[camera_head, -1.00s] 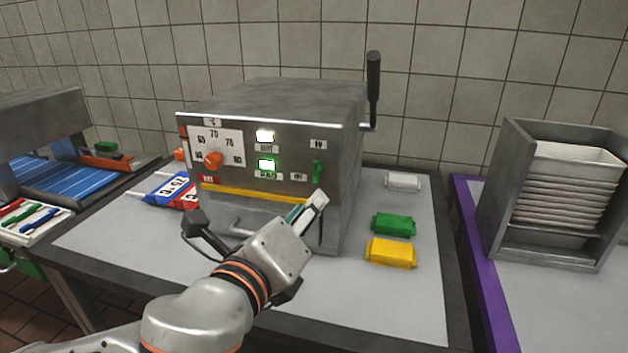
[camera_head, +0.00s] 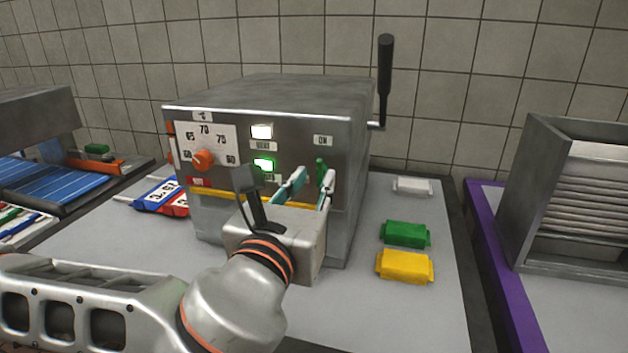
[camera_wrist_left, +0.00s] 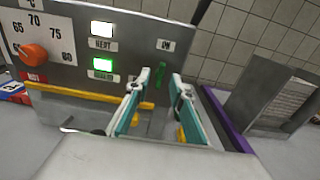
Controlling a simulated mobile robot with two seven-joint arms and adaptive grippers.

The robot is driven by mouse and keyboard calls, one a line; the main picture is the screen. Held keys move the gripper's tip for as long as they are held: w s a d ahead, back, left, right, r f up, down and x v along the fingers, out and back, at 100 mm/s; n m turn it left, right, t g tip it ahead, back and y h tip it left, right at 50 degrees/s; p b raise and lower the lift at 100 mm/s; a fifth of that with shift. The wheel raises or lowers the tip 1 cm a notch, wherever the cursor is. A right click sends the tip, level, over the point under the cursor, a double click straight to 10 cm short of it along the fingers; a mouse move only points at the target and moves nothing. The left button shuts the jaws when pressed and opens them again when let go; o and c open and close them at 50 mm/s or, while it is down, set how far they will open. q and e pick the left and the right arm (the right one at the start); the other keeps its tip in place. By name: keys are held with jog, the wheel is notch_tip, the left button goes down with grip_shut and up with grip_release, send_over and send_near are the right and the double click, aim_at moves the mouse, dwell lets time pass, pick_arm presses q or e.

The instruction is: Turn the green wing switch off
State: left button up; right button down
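The green wing switch (camera_head: 320,168) is on the right part of the front panel of the steel machine (camera_head: 270,95). It stands upright under a label that reads ON, and it also shows in the left wrist view (camera_wrist_left: 161,72). My left gripper (camera_head: 313,177) is open, with its teal-lined fingers pointing at the panel. In the left wrist view the switch shows between the two fingertips (camera_wrist_left: 160,82). I cannot tell whether either finger touches it. The lower part of the switch and the OFF label area are partly hidden by the fingers. My right gripper is not in view.
The panel has an orange dial (camera_head: 203,160), a white lamp (camera_head: 262,132) and a lit green lamp (camera_head: 264,164). A black-handled lever (camera_head: 385,65) rises at the machine's right. Green (camera_head: 405,234) and yellow (camera_head: 404,266) packs lie on the table right of it.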

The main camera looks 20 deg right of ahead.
pick_arm(q)
jog(key=shift+w+d+f, duration=0.1)
jog(key=shift+w+d, duration=0.25)
jog(key=shift+w, duration=0.05)
jog(key=shift+w+d, duration=0.1)
jog(key=shift+w, duration=0.1)
jog(key=shift+w+d, duration=0.1)
jog(key=shift+w, duration=0.05)
grip_shut()
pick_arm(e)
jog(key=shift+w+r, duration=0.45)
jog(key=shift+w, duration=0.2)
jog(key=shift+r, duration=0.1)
